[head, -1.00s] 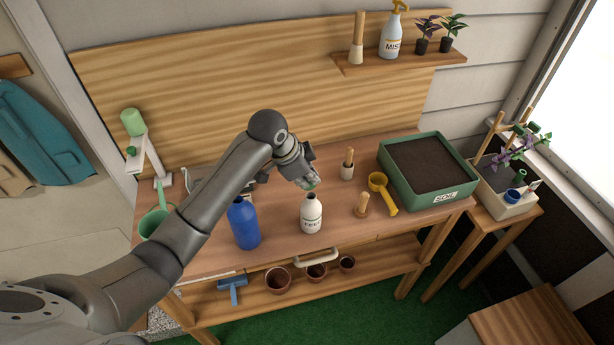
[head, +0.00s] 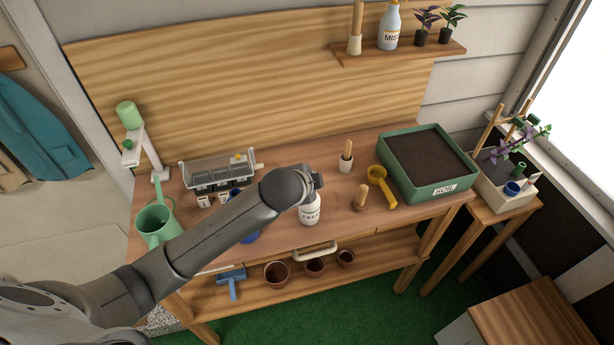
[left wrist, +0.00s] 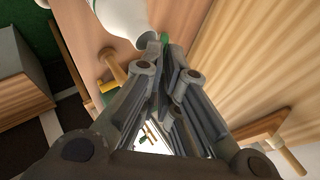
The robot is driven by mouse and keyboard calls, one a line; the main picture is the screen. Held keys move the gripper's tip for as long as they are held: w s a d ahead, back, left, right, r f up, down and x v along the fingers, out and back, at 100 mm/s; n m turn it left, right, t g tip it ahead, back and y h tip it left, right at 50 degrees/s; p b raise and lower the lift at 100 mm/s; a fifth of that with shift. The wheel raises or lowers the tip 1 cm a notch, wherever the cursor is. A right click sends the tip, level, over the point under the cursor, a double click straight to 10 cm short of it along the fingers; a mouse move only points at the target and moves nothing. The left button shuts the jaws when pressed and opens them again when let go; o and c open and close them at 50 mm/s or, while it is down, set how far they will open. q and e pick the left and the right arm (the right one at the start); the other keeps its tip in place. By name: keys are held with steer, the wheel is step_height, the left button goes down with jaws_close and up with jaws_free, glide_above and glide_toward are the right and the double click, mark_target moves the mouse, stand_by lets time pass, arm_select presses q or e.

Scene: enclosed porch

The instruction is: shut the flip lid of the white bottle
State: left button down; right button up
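The white bottle (head: 310,213), with dark lettering on its front, stands upright on the wooden bench. My left wrist covers its top in the head view. In the left wrist view the bottle (left wrist: 124,18) is at the top left, with a bit of its green lid (left wrist: 165,38) by my left gripper (left wrist: 171,55). The fingers look closed together with nothing between them, right by the lid; I cannot tell whether they touch it. The lid's angle is hidden. My right gripper is not in view.
A blue bottle (head: 249,236) is mostly behind my left arm. A wooden-handled tool (head: 360,197), a yellow scoop (head: 379,182) and a green soil tray (head: 455,181) stand to the right. A green watering can (head: 154,222) is at the left.

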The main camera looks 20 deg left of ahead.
arm_select(q)
steer(key=shift+s+d+f+m+t+y+b, duration=0.3)
steer(key=shift+f+m+t+y+b, duration=0.4)
steer(key=shift+t+b, duration=1.35)
steer(key=shift+s+d+f+m+t+y+b, duration=0.3)
steer(key=shift+f+t+b, duration=0.65)
steer(key=shift+b, duration=2.3)
steer(key=shift+s+d+f+m+t+y+b, duration=0.15)
steer(key=shift+s+f+m+t+y+b, duration=0.7)
steer(key=shift+b, duration=1.8)
steer(key=shift+w+n+t+h, duration=0.25)
steer(key=shift+w+n+t, duration=0.15)
steer(key=shift+t, duration=0.15)
steer(key=c, duration=1.7)
jaws_free()
steer(key=shift+o, duration=0.2)
steer(key=s+d, duration=0.2)
steer(key=s, duration=0.9)
steer(key=shift+s+d, duration=0.15)
steer(key=shift+s, duration=0.25)
